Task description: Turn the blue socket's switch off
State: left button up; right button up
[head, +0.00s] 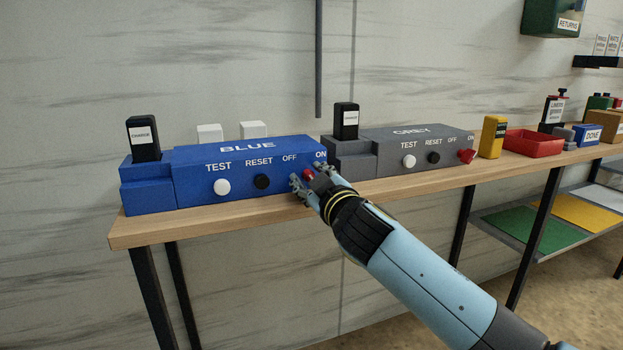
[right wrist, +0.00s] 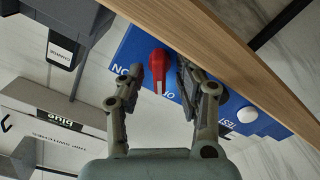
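The blue socket (head: 243,166) stands on the wooden bench with a white TEST button, a black RESET button and OFF and ON labels. Its red switch knob (right wrist: 158,65) lies between my right gripper's fingers (right wrist: 160,78) in the right wrist view. The fingers are open, one on each side of the knob, with small gaps visible. The knob's narrow end points toward the label side, roughly between ON and OFF; its exact setting is unclear. In the head view my right gripper (head: 308,188) covers most of the knob. My left gripper is not in view.
A black plug (head: 143,138) sits in the blue socket's left end. The grey socket (head: 415,150) stands close to its right, with its own plug and red knob (head: 466,156). A yellow item (head: 492,137) and a red tray (head: 534,143) are farther right. The wooden bench edge (head: 200,223) runs along the front.

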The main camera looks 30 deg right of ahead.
jog(key=v, duration=1.2)
jog(key=shift+f, duration=0.1)
jog(key=s+f+m+g+y, duration=0.1)
jog(key=s+f+g, duration=0.2)
jog(key=f, duration=0.8)
jog(key=s+d+f+g, duration=0.15)
jog(key=s+f, duration=0.25)
jog(key=f, duration=0.7)
jog(key=s+f+m+g+y, duration=0.1)
jog(key=s+f+g, duration=0.2)
jog(key=f, duration=0.9)
jog(key=s+a+f+g, duration=0.1)
jog(key=s+f+g, duration=0.4)
jog(key=s+f, duration=0.95)
jog(key=s+a+f+m+g, duration=0.1)
jog(key=s+f+g, duration=0.1)
jog(key=s, duration=0.8)
jog(key=s+a+f+m+g+y, duration=0.1)
jog(key=s+f, duration=0.4)
jog(key=s, duration=0.5)
jog(key=shift+s+g+y, duration=0.25)
jog(key=shift+g+y, duration=0.05)
jog(key=shift+g, duration=0.25)
